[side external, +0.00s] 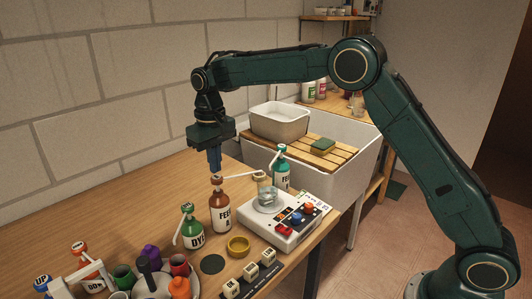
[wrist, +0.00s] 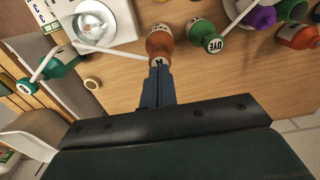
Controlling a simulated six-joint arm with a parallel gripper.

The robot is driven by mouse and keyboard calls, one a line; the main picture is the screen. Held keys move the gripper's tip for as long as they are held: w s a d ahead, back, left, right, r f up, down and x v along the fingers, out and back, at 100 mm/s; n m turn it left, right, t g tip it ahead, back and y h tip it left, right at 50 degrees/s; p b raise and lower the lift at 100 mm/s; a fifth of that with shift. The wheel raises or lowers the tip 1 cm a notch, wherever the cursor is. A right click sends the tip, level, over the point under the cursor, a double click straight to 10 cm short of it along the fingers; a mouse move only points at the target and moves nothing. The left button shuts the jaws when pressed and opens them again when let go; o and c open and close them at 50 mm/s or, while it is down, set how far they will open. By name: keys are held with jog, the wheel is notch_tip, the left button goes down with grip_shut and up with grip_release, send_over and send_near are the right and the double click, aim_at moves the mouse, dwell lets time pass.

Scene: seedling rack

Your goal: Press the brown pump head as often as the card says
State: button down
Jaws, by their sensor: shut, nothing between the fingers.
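The brown bottle (side external: 220,212), labelled "FEE…" and "A", stands upright on the wooden table. Its pump head (side external: 217,181) has a pale top, and a long pale spout reaches right toward the glass beaker (side external: 267,195). My gripper (side external: 215,172) is shut and empty, pointing straight down with its blue fingertips right over this head. In the wrist view the fingertips (wrist: 158,70) partly cover the lettered head top (wrist: 157,61); I cannot tell whether they touch it. A white panel with small printed marks (side external: 319,200), perhaps the card, lies at the device's back right; its text is unreadable.
A green "DYE" bottle (side external: 192,228) stands close left of the brown one, and a teal bottle (side external: 281,168) behind the beaker. The white device (side external: 290,230) has coloured buttons.

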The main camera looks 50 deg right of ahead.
jog(key=shift+r, duration=0.2)
notch_tip(320, 180, up, 6)
jog(key=shift+f, duration=0.15)
dwell(0.8)
jog(key=s+d+r+t, duration=0.1)
jog(key=s+d+r, duration=0.3)
jog(key=s, duration=0.5)
jog(key=s+d+r+t, duration=0.2)
jog(key=s+r, duration=0.4)
jog(key=s, duration=0.4)
jog(key=s+d+f+t, duration=0.1)
jog(key=s+f, duration=0.2)
jog(key=s, duration=0.6)
jog(key=s+d+f+t, duration=0.1)
jog(key=s+f, duration=0.3)
jog(key=s, duration=0.5)
jog(key=shift+s+d+f+t, duration=0.2)
jog(key=shift+s+d+t, duration=0.15)
jog(key=shift+d, duration=0.4)
